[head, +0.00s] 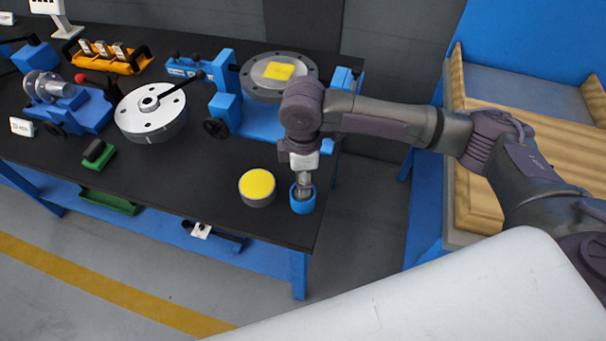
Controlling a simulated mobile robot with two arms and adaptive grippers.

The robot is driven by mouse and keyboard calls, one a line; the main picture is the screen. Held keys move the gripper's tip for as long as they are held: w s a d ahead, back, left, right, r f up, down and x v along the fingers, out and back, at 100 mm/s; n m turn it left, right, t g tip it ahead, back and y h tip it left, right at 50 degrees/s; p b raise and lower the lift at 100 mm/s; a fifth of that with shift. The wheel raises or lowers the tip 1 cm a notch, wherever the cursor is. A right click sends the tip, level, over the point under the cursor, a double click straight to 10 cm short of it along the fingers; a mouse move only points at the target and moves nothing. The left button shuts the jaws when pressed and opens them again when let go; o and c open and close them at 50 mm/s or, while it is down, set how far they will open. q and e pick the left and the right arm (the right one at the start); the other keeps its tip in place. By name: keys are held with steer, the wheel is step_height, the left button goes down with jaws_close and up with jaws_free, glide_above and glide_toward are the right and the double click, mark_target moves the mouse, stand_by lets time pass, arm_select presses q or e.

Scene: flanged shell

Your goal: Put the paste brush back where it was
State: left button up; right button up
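My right gripper (303,188) points straight down at the front right corner of the black bench, with its fingertips at the mouth of a small blue cup (303,206). The fingers are small and close together here, and I cannot tell whether they are shut on something. I cannot make out the paste brush; the gripper and the cup wall may hide it. A round grey tin with a yellow top (257,187) stands just left of the cup, apart from it. My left gripper is not in view.
A flanged metal disc (151,111) with a black handle sits on the black bench (190,190). Behind the gripper, a blue fixture holds a round plate (262,88) with a yellow patch. A green-based block (98,154) lies left. A wooden pallet (540,140) stands right.

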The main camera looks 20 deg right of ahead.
steer(key=shift+f+b, duration=0.25)
steer(key=shift+b, duration=0.5)
steer(key=shift+w+r+b, duration=0.1)
steer(key=shift+r+b, duration=0.2)
steer(key=shift+r, duration=0.1)
step_height(320, 180, up, 14)
steer(key=shift+f, duration=0.25)
steer(key=shift+f, duration=0.1)
